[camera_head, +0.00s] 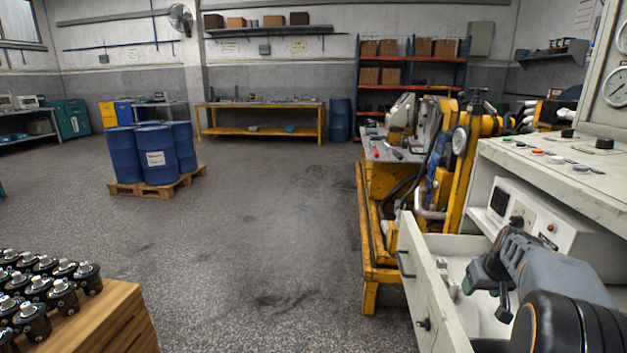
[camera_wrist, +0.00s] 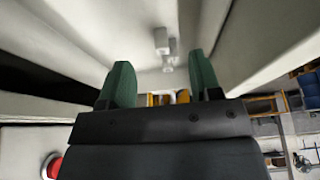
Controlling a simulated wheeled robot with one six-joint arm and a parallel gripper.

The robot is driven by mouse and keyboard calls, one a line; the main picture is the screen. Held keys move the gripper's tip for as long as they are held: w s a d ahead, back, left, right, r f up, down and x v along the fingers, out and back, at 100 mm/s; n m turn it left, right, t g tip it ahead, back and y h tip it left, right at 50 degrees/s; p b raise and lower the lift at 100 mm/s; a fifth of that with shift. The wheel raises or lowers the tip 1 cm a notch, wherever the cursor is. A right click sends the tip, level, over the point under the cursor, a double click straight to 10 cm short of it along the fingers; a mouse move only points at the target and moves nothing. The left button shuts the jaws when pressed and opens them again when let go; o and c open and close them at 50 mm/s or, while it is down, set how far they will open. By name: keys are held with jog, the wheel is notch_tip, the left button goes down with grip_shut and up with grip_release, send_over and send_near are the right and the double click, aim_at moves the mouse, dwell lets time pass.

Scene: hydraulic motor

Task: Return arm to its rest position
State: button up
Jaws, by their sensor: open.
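My gripper (camera_head: 484,291) is over the open drawer (camera_head: 424,278) of the light-grey test bench (camera_head: 545,180). In the wrist view my gripper (camera_wrist: 162,84) shows two green fingertips held apart with nothing between them. A small pale metal fitting (camera_head: 446,278) lies in the drawer to the left of the gripper. It also shows in the wrist view (camera_wrist: 164,47), ahead of the fingertips and apart from them. My grey arm comes in from the lower right of the head view and hides part of the drawer.
The drawer walls stand close around my gripper. A yellow machine stand (camera_head: 375,240) is just beyond the drawer. A wooden block (camera_head: 105,325) with several black motors (camera_head: 36,288) stands at lower left. Blue drums (camera_head: 156,155) sit on a pallet farther back. The middle floor is clear.

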jog(key=s+a+r+p, duration=0.3)
jog(key=a+r+p, duration=0.4)
jog(key=r+p, duration=0.15)
jog(key=s+a+r+p, duration=0.3)
jog(key=a+r+p, duration=0.4)
jog(key=r, duration=0.3)
jog(key=s+a+r+n+p, duration=0.1)
jog(key=s+a+r+p, duration=1)
jog(key=p, duration=0.7)
jog(key=s+r, duration=0.3)
jog(key=r, duration=0.1)
jog(key=shift+n+g+y+p, duration=0.3)
jog(key=shift+g+y, duration=0.1)
